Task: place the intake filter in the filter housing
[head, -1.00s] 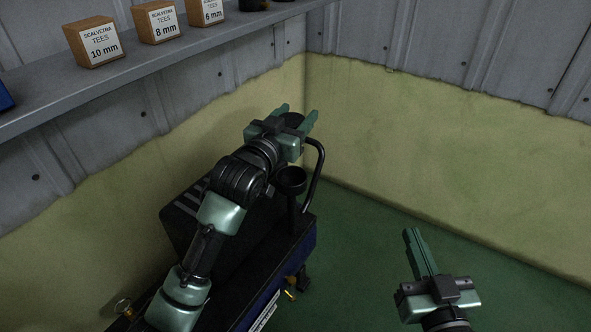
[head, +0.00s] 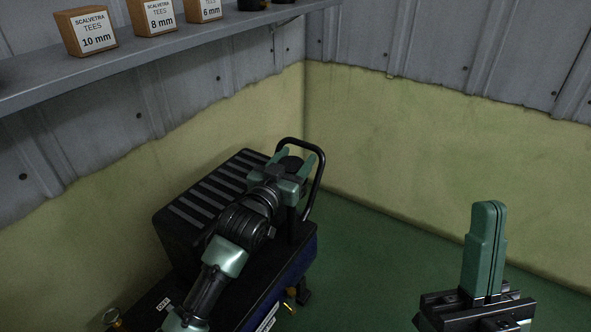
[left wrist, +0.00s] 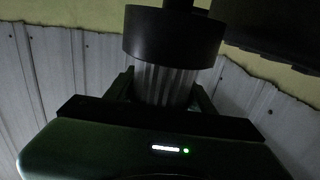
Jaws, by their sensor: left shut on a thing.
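In the left wrist view the filter (left wrist: 160,84) is a pale, pleated cylinder between the fingers. The filter housing (left wrist: 172,38) is a black round cup on a stem. Its rim covers the far end of the filter, which appears to be inside the cup; how deep I cannot tell. In the head view my left gripper mostly hides the housing. My right gripper (head: 487,245) is empty, its fingers together, at lower right.
The black ribbed engine block (head: 215,190) stands left of the housing, and a curved black handle (head: 318,180) stands just right of my left gripper. A shelf (head: 200,40) with labelled boxes runs along the left wall. The green floor (head: 385,245) is clear between the machine and my right gripper.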

